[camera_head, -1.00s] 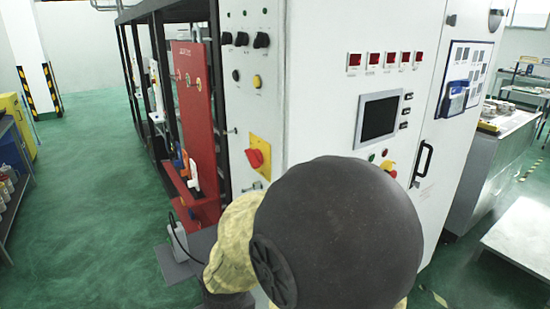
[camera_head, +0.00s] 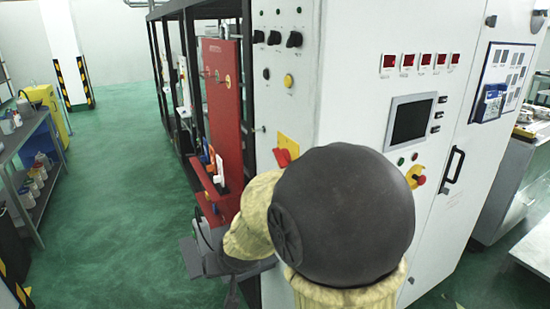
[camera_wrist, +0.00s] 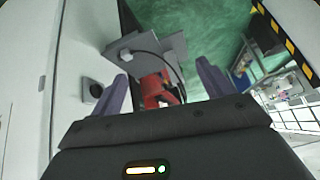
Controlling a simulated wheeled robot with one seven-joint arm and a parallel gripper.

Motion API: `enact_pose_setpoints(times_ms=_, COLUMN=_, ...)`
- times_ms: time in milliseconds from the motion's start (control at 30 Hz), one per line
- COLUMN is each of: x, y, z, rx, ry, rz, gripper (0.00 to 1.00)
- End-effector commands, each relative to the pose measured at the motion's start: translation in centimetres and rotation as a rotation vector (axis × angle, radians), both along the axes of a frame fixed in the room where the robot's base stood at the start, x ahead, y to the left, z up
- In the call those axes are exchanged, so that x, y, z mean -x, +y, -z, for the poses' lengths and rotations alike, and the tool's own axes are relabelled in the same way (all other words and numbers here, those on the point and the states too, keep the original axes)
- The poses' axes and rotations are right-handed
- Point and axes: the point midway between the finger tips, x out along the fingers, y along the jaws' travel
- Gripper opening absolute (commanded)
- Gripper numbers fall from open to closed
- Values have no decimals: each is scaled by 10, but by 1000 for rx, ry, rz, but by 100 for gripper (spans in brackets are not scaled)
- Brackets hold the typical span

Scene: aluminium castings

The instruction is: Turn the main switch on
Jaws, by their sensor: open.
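The main switch (camera_head: 286,154), a red handle on a yellow plate, is on the white control cabinet (camera_head: 345,75). In the head view my arm covers its lower part, so I cannot read its position. A black knob (camera_wrist: 92,88) on the white panel is beside the left finger.
A red stand (camera_head: 222,100) and a black frame are left of the cabinet. A grey plate (camera_wrist: 172,45) with a pale box and cable lies beyond my fingers. A red emergency button (camera_head: 417,180) and a door handle (camera_head: 453,166) are right of my arm. Green floor (camera_head: 125,165) is open at left.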

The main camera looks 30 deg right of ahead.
Motion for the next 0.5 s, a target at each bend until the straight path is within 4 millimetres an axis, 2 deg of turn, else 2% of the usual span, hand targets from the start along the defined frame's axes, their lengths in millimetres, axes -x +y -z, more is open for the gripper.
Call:
enact_pose_setpoints(times_ms=33, x=-33, y=3, z=-16, rx=-15, ry=-92, rz=39, gripper=80)
enact_pose_setpoints(times_ms=100, x=-76, y=3, z=-39, rx=-30, ry=-234, rz=112, gripper=80)
enact_pose_setpoints(times_ms=200, x=-129, y=-4, z=-74, rx=-34, ry=-425, rz=231, gripper=80)
enact_pose_setpoints(times_ms=333, x=-179, y=-20, z=-118, rx=-13, ry=-646, rz=411, gripper=80)
enact_pose_setpoints(times_ms=400, x=-197, y=-29, z=-139, rx=10, ry=-752, rz=517, gripper=80)
enact_pose_setpoints(times_ms=500, x=-212, y=-42, z=-163, rx=58, ry=-882, rz=681, gripper=80)
